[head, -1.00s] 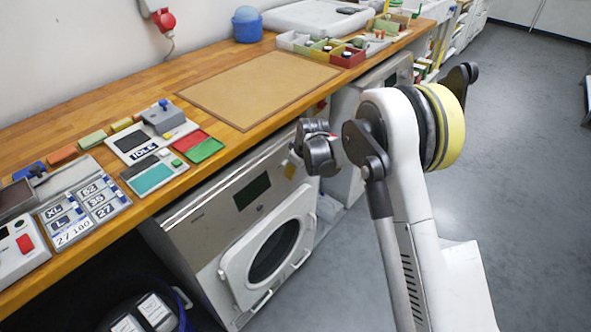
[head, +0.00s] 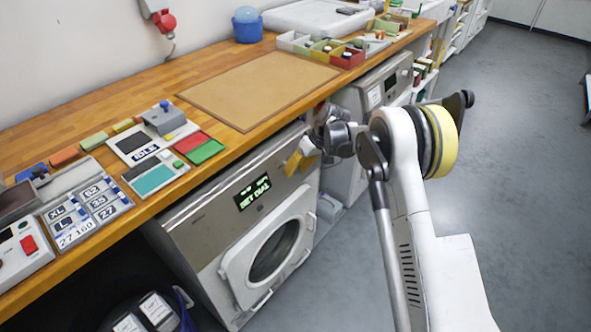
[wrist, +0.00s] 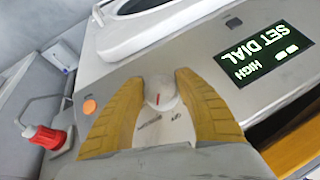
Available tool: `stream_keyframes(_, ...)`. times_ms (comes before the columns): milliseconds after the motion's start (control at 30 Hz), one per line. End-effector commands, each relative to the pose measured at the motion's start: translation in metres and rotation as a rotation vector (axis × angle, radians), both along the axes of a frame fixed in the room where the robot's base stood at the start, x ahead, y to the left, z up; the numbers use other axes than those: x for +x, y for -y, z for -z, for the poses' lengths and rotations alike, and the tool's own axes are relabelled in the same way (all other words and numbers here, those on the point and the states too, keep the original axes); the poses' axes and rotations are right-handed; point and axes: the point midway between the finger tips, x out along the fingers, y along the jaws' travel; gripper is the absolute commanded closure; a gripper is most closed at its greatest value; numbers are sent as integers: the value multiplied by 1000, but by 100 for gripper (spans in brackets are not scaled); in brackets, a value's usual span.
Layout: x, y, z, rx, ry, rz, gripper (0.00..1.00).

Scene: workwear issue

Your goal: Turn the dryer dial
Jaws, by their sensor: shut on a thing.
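The dryer (head: 195,218) stands under the bench, its lit display (head: 252,191) on the front panel. In the wrist view the display (wrist: 268,52) appears upside down and reads "SET DIAL" and "HIGH". The dryer dial (wrist: 161,94) is a pale round knob with a red mark, on a light plate with printed markings. My gripper (wrist: 160,80) has its yellow fingers shut on the dial, one on each side. In the head view my gripper (head: 300,157) is at the panel's right end and hides the dial.
An orange button (wrist: 90,106) sits on the panel beside the fingers. The round dryer door (head: 273,250) is closed below. The wooden bench edge (head: 225,150) overhangs close above. A second machine (head: 372,95) stands to the right; open floor lies beyond.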

Motion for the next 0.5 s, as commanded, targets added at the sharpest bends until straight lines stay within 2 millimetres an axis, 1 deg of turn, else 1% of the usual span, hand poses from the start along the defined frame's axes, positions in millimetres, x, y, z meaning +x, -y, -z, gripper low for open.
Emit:
stream_keyframes(200,0,0,1,79,-104,40,91)
stream_keyframes(500,-1,-1,1,136,-177,70,91)
